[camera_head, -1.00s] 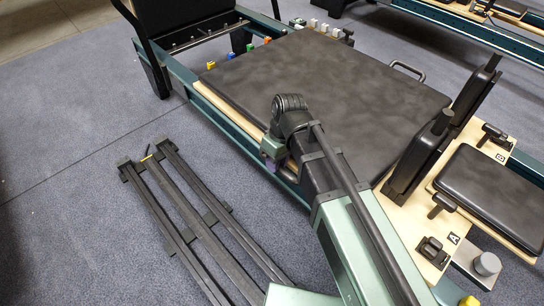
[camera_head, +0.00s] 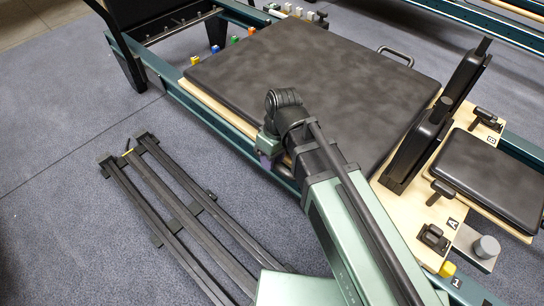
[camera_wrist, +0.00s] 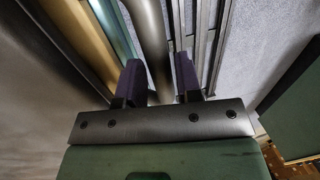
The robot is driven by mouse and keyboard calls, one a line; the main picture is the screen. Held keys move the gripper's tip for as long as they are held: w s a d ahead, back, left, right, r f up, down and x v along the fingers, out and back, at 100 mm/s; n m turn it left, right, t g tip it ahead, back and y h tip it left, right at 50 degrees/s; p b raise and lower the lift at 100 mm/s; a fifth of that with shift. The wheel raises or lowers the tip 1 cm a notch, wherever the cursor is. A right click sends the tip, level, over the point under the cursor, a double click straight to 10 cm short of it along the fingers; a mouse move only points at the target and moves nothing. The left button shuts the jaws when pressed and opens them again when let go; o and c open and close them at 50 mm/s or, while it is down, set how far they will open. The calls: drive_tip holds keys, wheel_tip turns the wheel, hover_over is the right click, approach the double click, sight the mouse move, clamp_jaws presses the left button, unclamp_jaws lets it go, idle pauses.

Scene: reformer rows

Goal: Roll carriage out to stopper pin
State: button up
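The carriage (camera_head: 310,85) is a black padded platform on a pale wooden base, with two upright shoulder pads and a headrest at its right end. It sits on the teal reformer frame (camera_head: 222,124). A yellow knob (camera_head: 447,268) stands on the near rail just past the carriage's lower right end; I cannot tell whether it is the stopper pin.
Black rails (camera_head: 190,215) lie on the blue-grey floor at lower left. Blue, yellow, green and orange spring knobs (camera_head: 215,49) show at the carriage's upper left end. A grey cylinder (camera_head: 487,246) sits on a plate at lower right. Another reformer (camera_head: 480,25) stands behind.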

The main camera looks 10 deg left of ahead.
drive_tip(key=shift+o, duration=1.3)
drive_tip(key=p+v, duration=1)
drive_tip(key=shift+r+p, duration=0.3)
drive_tip(key=shift+r, duration=0.1)
drive_tip(key=shift+w, duration=0.1)
